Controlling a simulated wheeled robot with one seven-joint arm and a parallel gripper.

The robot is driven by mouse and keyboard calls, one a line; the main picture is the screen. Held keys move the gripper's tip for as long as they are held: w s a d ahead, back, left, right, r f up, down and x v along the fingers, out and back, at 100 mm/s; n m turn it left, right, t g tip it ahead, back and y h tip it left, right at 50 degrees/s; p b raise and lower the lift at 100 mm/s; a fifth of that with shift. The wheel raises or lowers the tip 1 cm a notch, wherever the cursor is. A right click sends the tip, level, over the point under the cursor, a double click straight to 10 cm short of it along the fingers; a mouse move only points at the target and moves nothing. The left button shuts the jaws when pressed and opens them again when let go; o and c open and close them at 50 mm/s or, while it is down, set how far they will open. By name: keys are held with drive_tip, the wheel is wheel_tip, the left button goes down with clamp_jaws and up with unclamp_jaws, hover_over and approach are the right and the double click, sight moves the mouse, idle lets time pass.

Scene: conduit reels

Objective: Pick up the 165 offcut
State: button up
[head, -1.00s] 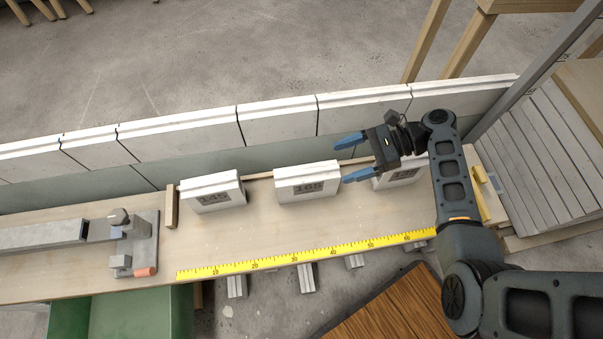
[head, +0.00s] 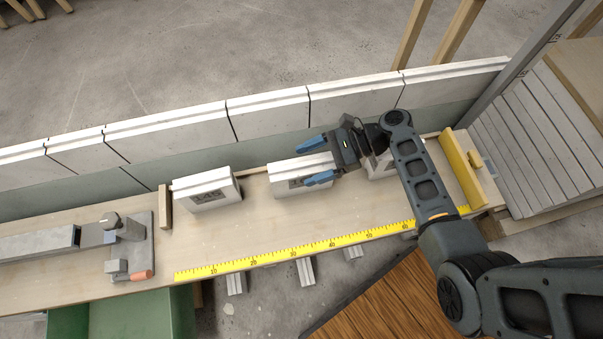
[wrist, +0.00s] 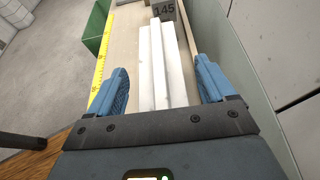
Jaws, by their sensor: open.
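The 165 offcut (head: 285,184) is a pale grooved block, the middle one of three standing on the wooden bench. Its printed label is partly covered by a finger in the head view. My gripper (head: 316,162) is open, its blue fingers over the right part of this block. In the wrist view the offcut (wrist: 158,65) lies between my open fingers (wrist: 161,68), with a gap on each side. The fingers' height against its top is hard to tell. Nothing is held.
The 145 block (head: 205,190) stands to the left, and also shows ahead in the wrist view (wrist: 165,10). A third block (head: 382,165) is partly hidden by my arm. A wall of panels (head: 170,132) runs behind. A yellow ruler (head: 300,251) lines the front edge.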

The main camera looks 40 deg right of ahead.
clamp_jaws()
idle(0.7)
drive_tip(key=shift+r, duration=0.1)
